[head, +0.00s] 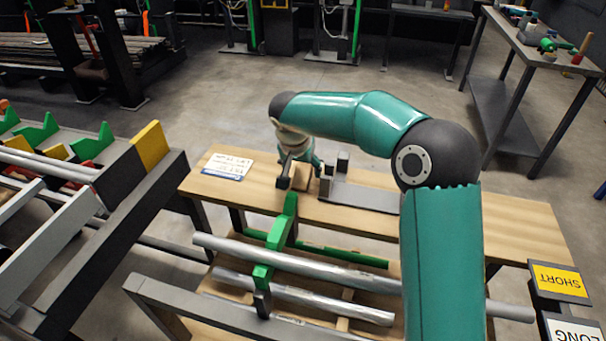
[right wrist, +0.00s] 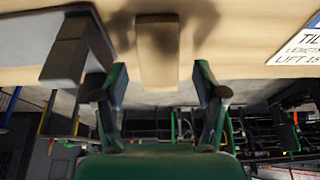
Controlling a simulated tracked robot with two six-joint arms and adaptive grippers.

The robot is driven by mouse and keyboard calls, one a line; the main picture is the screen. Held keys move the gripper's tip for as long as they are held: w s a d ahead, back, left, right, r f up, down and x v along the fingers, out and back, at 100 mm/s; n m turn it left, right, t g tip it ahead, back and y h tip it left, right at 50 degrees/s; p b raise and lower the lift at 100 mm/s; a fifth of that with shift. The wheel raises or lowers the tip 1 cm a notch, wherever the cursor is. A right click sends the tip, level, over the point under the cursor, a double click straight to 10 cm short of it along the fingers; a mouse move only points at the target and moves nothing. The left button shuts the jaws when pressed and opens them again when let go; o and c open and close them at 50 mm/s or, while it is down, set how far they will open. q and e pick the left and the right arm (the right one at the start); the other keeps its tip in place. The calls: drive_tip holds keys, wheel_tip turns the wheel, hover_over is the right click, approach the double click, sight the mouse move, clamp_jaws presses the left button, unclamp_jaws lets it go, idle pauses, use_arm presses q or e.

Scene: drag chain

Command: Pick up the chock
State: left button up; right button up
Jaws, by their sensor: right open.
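The chock appears to be a small tan wooden block (right wrist: 158,55) on the wooden bench top. In the right wrist view it stands between and just beyond the two fingertips, with a gap on each side. My right gripper (right wrist: 158,88) is open and empty. In the head view the right gripper (head: 304,180) is low over the bench, and the block is mostly hidden by it. My left gripper is not in view.
A grey metal plate with upright blocks (head: 365,196) lies on the bench just right of the gripper. A printed card (head: 228,165) lies to the left. Metal bars (head: 300,262) and a green-and-black upright piece (head: 283,222) are in front of the bench.

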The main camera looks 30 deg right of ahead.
sight(302, 169)
drive_tip(key=shift+x, duration=1)
drive_tip(key=shift+r, duration=0.1)
drive_tip(key=c, duration=1.2)
wheel_tip(302, 169, up, 10)
drive_tip(key=shift+p, duration=0.65)
